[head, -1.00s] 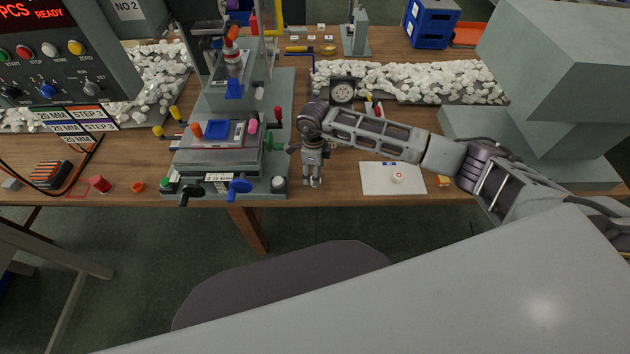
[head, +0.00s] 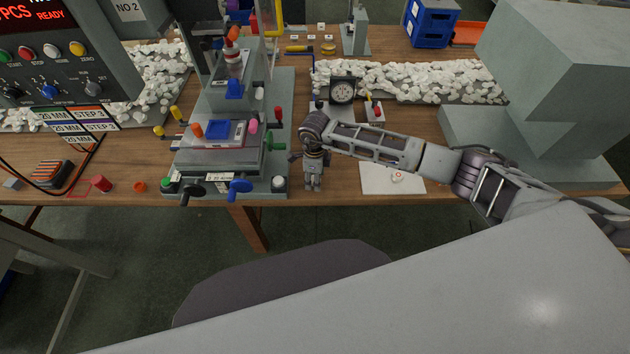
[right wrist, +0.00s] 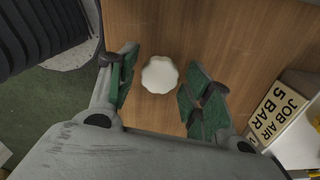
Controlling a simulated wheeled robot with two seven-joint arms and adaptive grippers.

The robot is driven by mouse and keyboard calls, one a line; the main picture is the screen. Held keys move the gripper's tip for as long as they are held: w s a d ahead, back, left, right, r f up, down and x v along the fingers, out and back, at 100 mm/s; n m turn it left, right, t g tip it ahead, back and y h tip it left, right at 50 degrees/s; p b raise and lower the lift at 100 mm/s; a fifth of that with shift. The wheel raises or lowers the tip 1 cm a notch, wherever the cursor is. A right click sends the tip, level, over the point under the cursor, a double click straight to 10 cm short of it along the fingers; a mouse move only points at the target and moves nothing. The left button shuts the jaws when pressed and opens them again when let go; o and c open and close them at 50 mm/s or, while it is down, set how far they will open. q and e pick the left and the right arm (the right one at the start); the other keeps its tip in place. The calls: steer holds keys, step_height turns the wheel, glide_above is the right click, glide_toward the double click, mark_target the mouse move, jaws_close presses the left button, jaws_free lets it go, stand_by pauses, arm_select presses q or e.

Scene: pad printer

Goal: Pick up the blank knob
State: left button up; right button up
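The blank knob (right wrist: 160,75) is a plain white, scalloped round piece on the wooden table in the right wrist view. My right gripper (right wrist: 158,98) is open, with its green-padded fingers on either side of the knob and a gap to each. In the head view, my right gripper (head: 313,187) points down near the table's front edge, just right of the pad printer (head: 215,170). There the knob is hidden by the gripper. My left gripper is not in view.
A white sheet (head: 380,183) with a red-marked white knob (head: 398,176) lies to the right. A "JOB AIR 5 BAR" label (right wrist: 276,112) is close to the right finger. White parts heap (head: 420,80) farther back.

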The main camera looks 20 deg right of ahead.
steer(key=c, duration=0.4)
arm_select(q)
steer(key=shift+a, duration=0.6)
arm_select(e)
steer(key=shift+c, duration=0.2)
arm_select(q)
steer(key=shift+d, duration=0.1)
arm_select(e)
steer(key=shift+r, duration=0.75)
step_height(320, 180, up, 7)
steer(key=shift+f+b, duration=0.1)
steer(key=shift+b, duration=0.35)
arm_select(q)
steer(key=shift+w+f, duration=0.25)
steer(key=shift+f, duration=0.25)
arm_select(e)
steer(key=shift+r, duration=0.85)
